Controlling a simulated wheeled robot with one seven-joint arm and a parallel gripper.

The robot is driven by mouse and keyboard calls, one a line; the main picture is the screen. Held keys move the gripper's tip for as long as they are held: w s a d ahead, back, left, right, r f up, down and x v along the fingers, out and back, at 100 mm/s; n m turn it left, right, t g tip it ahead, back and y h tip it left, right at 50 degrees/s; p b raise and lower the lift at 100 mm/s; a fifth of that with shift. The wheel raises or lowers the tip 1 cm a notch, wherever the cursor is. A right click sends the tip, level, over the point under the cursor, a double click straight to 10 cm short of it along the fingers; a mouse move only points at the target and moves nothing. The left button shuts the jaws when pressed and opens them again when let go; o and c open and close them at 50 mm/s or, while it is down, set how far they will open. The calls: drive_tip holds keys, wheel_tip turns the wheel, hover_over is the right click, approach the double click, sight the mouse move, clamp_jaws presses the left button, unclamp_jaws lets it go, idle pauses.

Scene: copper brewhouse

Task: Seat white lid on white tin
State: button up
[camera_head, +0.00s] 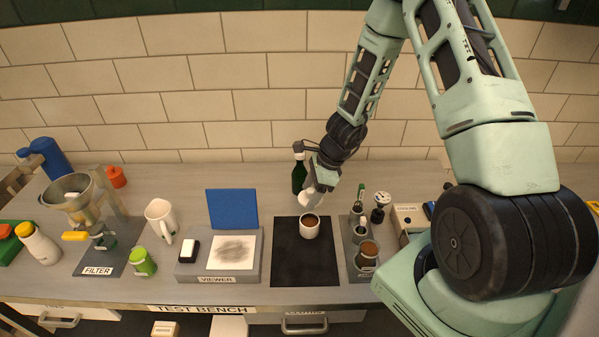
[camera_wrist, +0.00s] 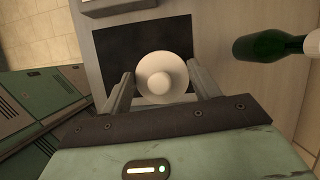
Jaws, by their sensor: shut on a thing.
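The white tin (camera_head: 309,229) stands upright on a black mat (camera_head: 290,268) on the bench. Its dark open mouth faces up in the head view. My gripper (camera_head: 311,196) is just above and behind the tin, shut on the white lid (camera_head: 309,198). The lid is held above the tin, apart from its rim as far as the head view shows. In the wrist view the round lid (camera_wrist: 150,88) with its central knob lies between the two fingers of my gripper (camera_wrist: 161,74). It hides the tin there.
A green bottle (camera_head: 298,175) stands close behind the gripper; it also shows in the wrist view (camera_wrist: 268,46). A grey rack with jars (camera_head: 366,256) is right of the mat. The viewer stand (camera_head: 190,270) is left. The mat's front part is bare.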

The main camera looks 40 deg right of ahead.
drive_tip(key=shift+w+d, duration=0.15)
drive_tip(key=shift+w, duration=0.05)
drive_tip(key=shift+r, duration=0.1)
wheel_tip(320, 180, down, 8)
drive_tip(key=b, duration=0.7)
drive_tip(key=shift+b, duration=0.35)
drive_tip(key=shift+f+b, duration=1.05)
idle(0.6)
drive_tip(key=o, duration=0.9)
drive_tip(key=shift+c, duration=0.2)
drive_tip(key=o, duration=0.6)
drive_tip(key=shift+c, duration=0.2)
